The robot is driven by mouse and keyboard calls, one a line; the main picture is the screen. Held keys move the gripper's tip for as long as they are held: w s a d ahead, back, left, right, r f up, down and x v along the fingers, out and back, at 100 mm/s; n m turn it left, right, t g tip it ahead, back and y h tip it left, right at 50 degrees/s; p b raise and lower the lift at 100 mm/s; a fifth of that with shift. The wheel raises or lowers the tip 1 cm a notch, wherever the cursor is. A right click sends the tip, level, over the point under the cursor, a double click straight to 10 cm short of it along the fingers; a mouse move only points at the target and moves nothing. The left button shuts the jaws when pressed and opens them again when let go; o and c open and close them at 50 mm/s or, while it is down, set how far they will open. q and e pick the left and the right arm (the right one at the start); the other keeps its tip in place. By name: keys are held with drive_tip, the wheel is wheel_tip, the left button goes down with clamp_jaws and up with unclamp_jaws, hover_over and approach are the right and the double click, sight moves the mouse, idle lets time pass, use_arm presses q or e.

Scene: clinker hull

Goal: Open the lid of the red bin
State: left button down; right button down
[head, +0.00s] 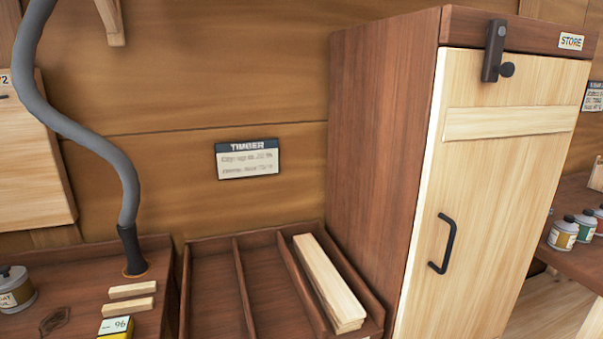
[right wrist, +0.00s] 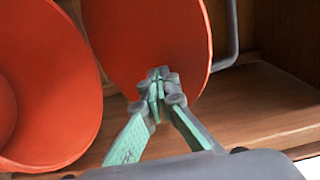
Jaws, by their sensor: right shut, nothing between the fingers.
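The red bin is not in the head view. In the right wrist view a large red rounded form (right wrist: 45,85) with a curved rim fills the left side. A second red rounded form (right wrist: 150,40) is at the top middle, cut off by the frame edge. I cannot tell for certain which is bin and which is lid. A grey bent bar (right wrist: 230,40) stands right of the second form. My right gripper (right wrist: 160,88), with green fingers, is shut and empty, in front of the second form's lower edge. Contact cannot be told. My left gripper is not in view.
A brown wooden surface (right wrist: 250,100) lies behind the red forms. In the head view a timber rack (head: 210,285) holds pale planks (head: 325,275) in its right compartment. The store cabinet's door (head: 490,200) is shut, with a dark latch at its top. A grey hose (head: 100,135) hangs left.

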drive_tip(key=shift+w+a+r, duration=0.25)
drive_tip(key=shift+w+r, duration=0.25)
drive_tip(key=shift+w, duration=0.2)
drive_tip(key=shift+w+a+r, duration=0.2)
drive_tip(key=shift+w+r, duration=0.3)
drive_tip(key=shift+w, duration=0.15)
drive_tip(key=shift+w+a+r+p, duration=0.25)
drive_tip(key=shift+w+r, duration=0.15)
drive_tip(key=shift+w, duration=0.2)
drive_tip(key=shift+w+a+r+p, duration=0.2)
drive_tip(key=shift+w+r, duration=0.2)
drive_tip(key=shift+w, duration=0.15)
drive_tip(key=shift+w+a+r, duration=0.2)
drive_tip(key=shift+w+r, duration=0.05)
drive_tip(key=shift+w, duration=0.4)
drive_tip(key=shift+w+a+r, duration=0.15)
drive_tip(key=shift+w+r, duration=0.1)
drive_tip(key=shift+w, duration=0.4)
